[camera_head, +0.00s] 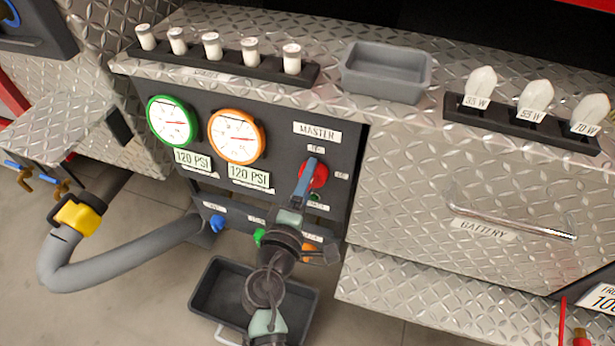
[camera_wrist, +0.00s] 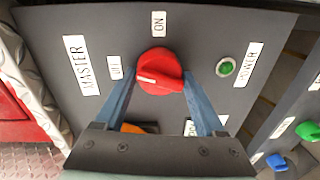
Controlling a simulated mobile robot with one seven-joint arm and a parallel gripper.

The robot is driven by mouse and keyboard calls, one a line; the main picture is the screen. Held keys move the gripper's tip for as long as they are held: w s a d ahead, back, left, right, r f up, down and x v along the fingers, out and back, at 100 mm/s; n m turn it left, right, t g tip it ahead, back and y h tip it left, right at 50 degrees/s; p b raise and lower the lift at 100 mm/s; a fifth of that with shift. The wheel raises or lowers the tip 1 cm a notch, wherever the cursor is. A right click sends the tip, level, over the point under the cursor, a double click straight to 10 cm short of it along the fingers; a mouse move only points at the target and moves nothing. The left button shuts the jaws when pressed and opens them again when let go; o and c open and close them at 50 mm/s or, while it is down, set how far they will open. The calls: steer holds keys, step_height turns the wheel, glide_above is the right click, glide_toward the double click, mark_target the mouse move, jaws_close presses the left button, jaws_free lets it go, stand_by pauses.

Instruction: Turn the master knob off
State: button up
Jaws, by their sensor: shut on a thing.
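The red master knob (camera_wrist: 160,70) is on the dark panel, between the two blue fingers of my gripper (camera_wrist: 159,80) in the wrist view. The fingers are shut on its left and right sides. A white mark on the knob points left, toward the OFF label (camera_wrist: 115,68). The ON label (camera_wrist: 158,24) is above the knob, and the MASTER label (camera_wrist: 81,65) is at the left. In the head view the knob (camera_head: 320,176) is partly hidden behind my gripper (camera_head: 309,168).
A green power light (camera_wrist: 226,67) is right of the knob. Two gauges (camera_head: 172,122) are left of it. Below are coloured knobs (camera_head: 217,223) and a dark bin (camera_head: 213,290). A grey tray (camera_head: 388,72) and bulbs (camera_head: 535,97) are on the ledge above.

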steer(key=shift+w+d+r+n+h+p, duration=0.1)
steer(key=shift+n+h+p, duration=0.05)
steer(key=shift+n, duration=0.4)
steer(key=shift+s+d+r+n+h+p, duration=0.1)
steer(key=shift+n+h+p, duration=0.1)
steer(key=shift+n, duration=0.4)
steer(key=shift+w+r+n+h+p, duration=0.1)
steer(key=shift+n+h, duration=0.05)
steer(key=shift+n, duration=0.4)
steer(key=o, duration=1.3)
steer(key=shift+a, duration=0.1)
steer(key=shift+f, duration=0.2)
steer(key=shift+a, duration=0.1)
steer(key=p+v, duration=0.1)
steer(key=v, duration=1.2)
steer(key=shift+r, duration=0.15)
